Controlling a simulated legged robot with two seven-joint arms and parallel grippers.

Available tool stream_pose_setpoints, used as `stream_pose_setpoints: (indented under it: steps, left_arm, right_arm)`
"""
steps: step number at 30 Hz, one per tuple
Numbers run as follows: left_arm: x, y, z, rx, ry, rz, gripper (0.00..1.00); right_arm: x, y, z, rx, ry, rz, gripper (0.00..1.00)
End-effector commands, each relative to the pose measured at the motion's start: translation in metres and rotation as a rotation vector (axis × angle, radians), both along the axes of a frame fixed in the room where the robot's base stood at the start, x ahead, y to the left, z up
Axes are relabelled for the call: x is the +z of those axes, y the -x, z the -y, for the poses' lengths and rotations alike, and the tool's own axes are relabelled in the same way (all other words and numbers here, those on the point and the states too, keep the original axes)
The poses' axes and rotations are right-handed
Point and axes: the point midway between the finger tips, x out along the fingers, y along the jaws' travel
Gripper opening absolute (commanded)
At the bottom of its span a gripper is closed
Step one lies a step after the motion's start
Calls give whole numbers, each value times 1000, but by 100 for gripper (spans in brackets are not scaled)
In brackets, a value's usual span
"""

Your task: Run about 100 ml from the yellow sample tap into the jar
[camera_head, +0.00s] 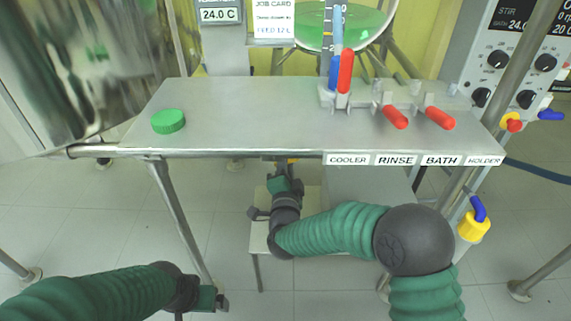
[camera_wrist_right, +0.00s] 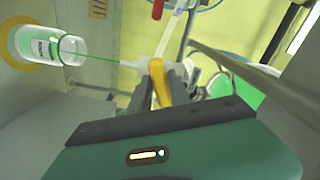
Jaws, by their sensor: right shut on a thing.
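My right gripper (camera_wrist_right: 161,82) is shut on the yellow tap handle (camera_wrist_right: 159,88) in the right wrist view. A thin green stream runs from the pale spout (camera_wrist_right: 130,64) into the mouth of the clear glass jar (camera_wrist_right: 45,46), which looks sideways because the view is turned. Some green liquid shows in the jar; its level cannot be read. In the head view my right gripper (camera_head: 283,182) is below the shelf's front edge, and the shelf hides the jar. A green lid (camera_head: 168,121) lies on the shelf. My left gripper (camera_head: 208,298) is low at left, away from everything.
The grey shelf (camera_head: 240,118) has red handles (camera_head: 396,117) at its right, above labels including COOLER, RINSE and BATH. A low stand (camera_head: 258,235) is below it. A shiny vessel (camera_head: 70,75) is at left, and a yellow-blue valve (camera_head: 474,222) at right.

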Motion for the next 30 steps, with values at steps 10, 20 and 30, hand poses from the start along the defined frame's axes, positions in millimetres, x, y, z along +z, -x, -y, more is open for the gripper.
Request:
stream_pose_setpoints:
  steps: [10, 20, 30]
  left_arm:
    - [-1, 0, 0, 0, 0, 0, 91]
    - [-2, 0, 0, 0, 0, 0, 91]
    - [-2, 0, 0, 0, 0, 0, 91]
  right_arm:
    - [-4, 0, 1, -2, -276, -9, 0]
    - [-4, 1, 1, -2, -426, -11, 0]
    - [-5, 1, 1, -3, -459, -13, 0]
